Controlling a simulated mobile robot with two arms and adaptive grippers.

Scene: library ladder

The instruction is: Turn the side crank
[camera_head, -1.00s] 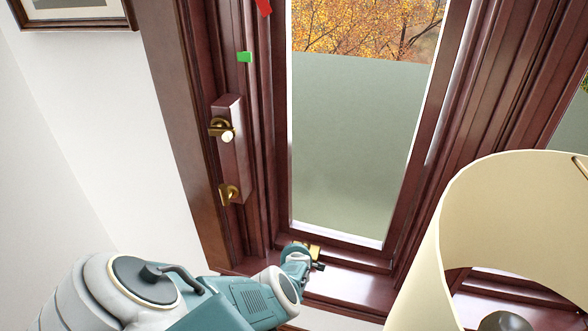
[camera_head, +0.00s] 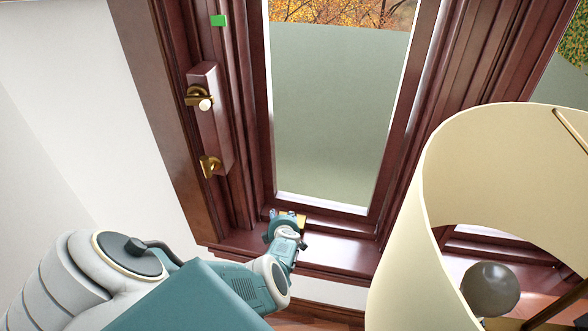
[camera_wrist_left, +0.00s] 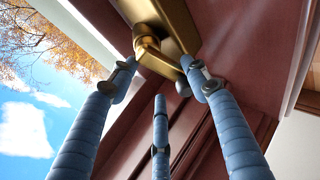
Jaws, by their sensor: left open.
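A brass crank with a pale knob (camera_head: 198,98) is on a dark red wooden box on the left side of the window frame. A second brass fitting (camera_head: 210,166) is lower on that box. My left gripper (camera_head: 284,228) is at the window sill, beside another brass fitting (camera_head: 299,219) that it partly hides. In the left wrist view, the blue fingers of my left gripper (camera_wrist_left: 158,82) are spread open below a brass fitting with a rounded end (camera_wrist_left: 150,50). I cannot tell whether they touch it. My right gripper is not in view.
The window sill (camera_head: 345,252) runs right from my left gripper. A large cream lampshade (camera_head: 455,190) with a bulb stands in the right foreground. White wall is at left.

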